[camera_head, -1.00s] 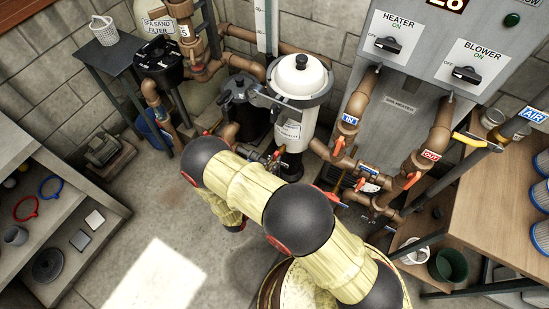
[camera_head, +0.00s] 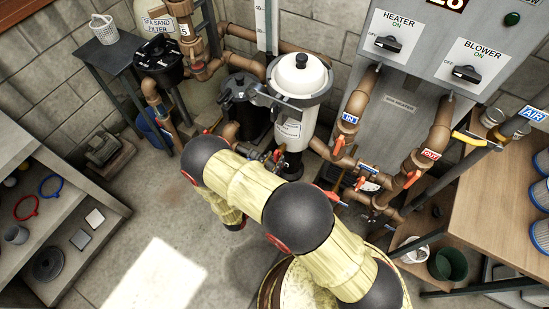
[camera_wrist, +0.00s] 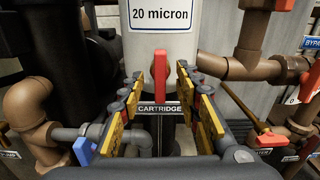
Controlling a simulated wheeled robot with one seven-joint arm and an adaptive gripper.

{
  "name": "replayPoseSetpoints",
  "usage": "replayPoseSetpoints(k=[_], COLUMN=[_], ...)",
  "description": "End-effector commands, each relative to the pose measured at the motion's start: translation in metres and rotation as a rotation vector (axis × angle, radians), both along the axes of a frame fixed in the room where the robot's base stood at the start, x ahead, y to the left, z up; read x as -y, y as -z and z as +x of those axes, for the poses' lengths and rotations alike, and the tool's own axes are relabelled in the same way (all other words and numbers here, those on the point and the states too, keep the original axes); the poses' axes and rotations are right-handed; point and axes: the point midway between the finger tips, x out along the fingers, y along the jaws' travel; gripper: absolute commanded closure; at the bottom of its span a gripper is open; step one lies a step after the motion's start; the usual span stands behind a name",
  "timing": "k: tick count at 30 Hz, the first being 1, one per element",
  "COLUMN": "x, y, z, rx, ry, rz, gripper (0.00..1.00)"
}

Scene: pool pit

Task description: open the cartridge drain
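The cartridge filter is a white canister (camera_head: 300,85) with a white domed lid against the back wall in the head view. In the wrist view its lower body (camera_wrist: 160,45) carries a "20 micron" label. A red upright valve handle (camera_wrist: 160,75) stands in front of it, just above a "CARTRIDGE" tag (camera_wrist: 159,108). My gripper (camera_wrist: 158,85) is open, with yellow-and-black fingers on the left and right of the red handle. Gaps show between the handle and both fingers. In the head view my arm hides most of my gripper.
A blue handle (camera_wrist: 84,151) sits on grey pipe at lower left. Brown pipes (camera_wrist: 243,66) with red handles run close on the right. A black tank (camera_head: 242,105) stands left of the canister. Open floor (camera_head: 165,250) lies to the left in the head view.

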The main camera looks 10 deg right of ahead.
Motion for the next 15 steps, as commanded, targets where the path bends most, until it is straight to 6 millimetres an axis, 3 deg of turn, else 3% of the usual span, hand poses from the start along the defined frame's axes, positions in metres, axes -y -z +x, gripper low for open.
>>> replayPoseSetpoints(k=[5, 15], x=[-0.002, -0.028], y=[0.0, 0.0], z=[-0.002, -0.035], rx=[0.0, 0.0], ry=[-0.001, -0.004], rz=[0.0, 0.0], gripper=[0.67, 0.67])
